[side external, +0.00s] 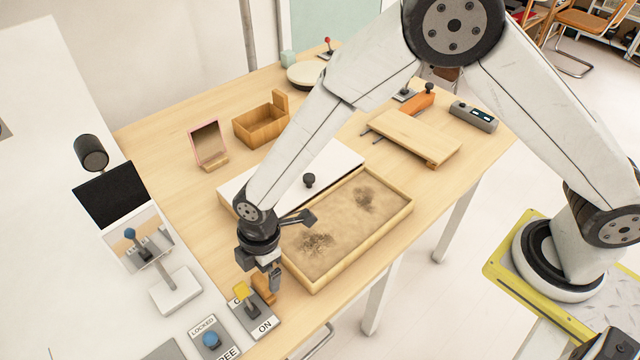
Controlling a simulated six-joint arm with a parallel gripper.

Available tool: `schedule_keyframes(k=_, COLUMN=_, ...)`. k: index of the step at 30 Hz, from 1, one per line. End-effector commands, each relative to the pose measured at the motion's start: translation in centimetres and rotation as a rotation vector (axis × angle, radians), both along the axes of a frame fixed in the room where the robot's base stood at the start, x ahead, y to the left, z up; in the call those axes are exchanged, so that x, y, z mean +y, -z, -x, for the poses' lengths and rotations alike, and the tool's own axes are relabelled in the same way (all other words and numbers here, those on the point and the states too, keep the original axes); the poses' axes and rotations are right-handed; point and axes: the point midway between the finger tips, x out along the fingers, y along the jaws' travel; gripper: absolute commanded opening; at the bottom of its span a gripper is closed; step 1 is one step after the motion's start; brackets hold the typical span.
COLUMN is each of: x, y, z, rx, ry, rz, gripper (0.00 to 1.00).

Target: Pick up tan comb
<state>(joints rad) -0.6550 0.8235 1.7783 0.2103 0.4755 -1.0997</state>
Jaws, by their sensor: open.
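An orange-tan piece (262,288), probably the comb, shows at the table's front edge, just left of the sand tray. It is partly hidden by my gripper, so its full shape and any teeth cannot be made out. My gripper (270,277) points down right over it, with its fingers overlapping it in the picture. The jaws are open. Whether a finger touches the piece cannot be told from this view.
A wooden sand tray (404,207) lies right of my gripper, with a white panel (336,160) behind it. A yellow-handled switch box (252,318) stands close in front. A wooden box (262,126), pink-framed mirror (208,145) and wooden board (410,135) stand farther back.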

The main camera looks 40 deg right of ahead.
Motion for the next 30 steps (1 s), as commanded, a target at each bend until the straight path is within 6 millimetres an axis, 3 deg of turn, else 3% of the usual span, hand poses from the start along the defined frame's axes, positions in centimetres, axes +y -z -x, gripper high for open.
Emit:
schedule_keyframes(k=14, x=0.6, y=4.2, z=-0.1, rx=0.0, ry=0.0, rz=0.001, gripper=1.0)
schedule_keyframes(k=30, x=0.6, y=4.4, z=-0.1, rx=-0.001, ry=0.0, rz=0.001, gripper=1.0)
